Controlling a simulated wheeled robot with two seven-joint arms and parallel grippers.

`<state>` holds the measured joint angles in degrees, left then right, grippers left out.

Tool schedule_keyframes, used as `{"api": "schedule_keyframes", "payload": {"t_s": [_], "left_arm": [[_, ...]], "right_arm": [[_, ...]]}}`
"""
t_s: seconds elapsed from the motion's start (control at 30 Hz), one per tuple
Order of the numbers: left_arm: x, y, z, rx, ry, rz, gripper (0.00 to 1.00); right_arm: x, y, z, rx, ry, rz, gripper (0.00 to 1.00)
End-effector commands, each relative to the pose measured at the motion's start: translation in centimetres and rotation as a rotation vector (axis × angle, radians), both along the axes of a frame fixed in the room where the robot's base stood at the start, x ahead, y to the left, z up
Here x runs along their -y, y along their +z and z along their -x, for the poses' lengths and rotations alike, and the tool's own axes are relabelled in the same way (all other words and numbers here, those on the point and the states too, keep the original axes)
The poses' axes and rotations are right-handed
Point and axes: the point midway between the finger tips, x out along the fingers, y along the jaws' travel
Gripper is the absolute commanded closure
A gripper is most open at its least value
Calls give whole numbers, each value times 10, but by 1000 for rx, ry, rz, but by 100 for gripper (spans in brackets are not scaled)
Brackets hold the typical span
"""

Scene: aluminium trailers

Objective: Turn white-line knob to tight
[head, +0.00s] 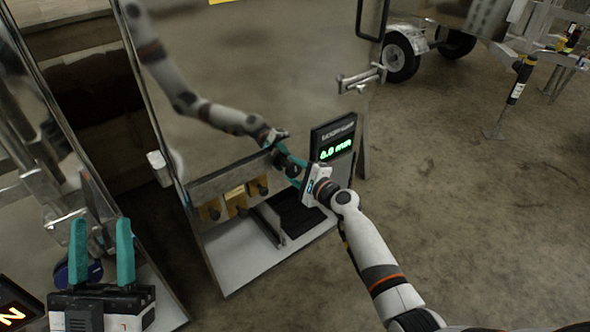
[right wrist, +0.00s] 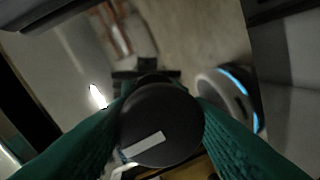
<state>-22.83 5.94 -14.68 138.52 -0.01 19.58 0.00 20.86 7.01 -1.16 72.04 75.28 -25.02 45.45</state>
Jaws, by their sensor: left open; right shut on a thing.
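The black round knob (right wrist: 160,112) with a white line sits between the teal fingers of my right gripper (right wrist: 158,135) in the right wrist view. The fingers press its two sides. The white line lies across the knob's lower face, nearly level, rising slightly to the right. In the head view my right gripper (head: 292,171) is at the metal panel by the display, and its fingers largely hide the knob. The display (head: 335,148) reads 0.0 mm in green. My left gripper (head: 101,252) is open and empty at the lower left, fingers pointing up.
Several brass blocks (head: 235,202) with black knobs stand left of my right gripper, above a white shelf (head: 262,258) with a black pad (head: 298,213). The shiny panel (head: 250,75) reflects my arm. Another panel stands at the left. Floor (head: 470,230) at right is clear.

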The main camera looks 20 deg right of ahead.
Motion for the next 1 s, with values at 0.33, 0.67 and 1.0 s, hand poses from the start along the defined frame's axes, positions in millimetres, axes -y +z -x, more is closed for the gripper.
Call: {"api": "schedule_keyframes", "payload": {"t_s": [0.33,0.67,1.0], "left_arm": [[1,-5,-4,-38,1,-11,55],[1,-5,-3,-38,0,-9,55],[2,-5,-2,-35,-2,-8,55]], "right_arm": [[1,-2,1,-25,-1,-58,78],[0,-2,1,-25,-1,-60,78],[0,-1,0,-23,0,-57,34]]}}
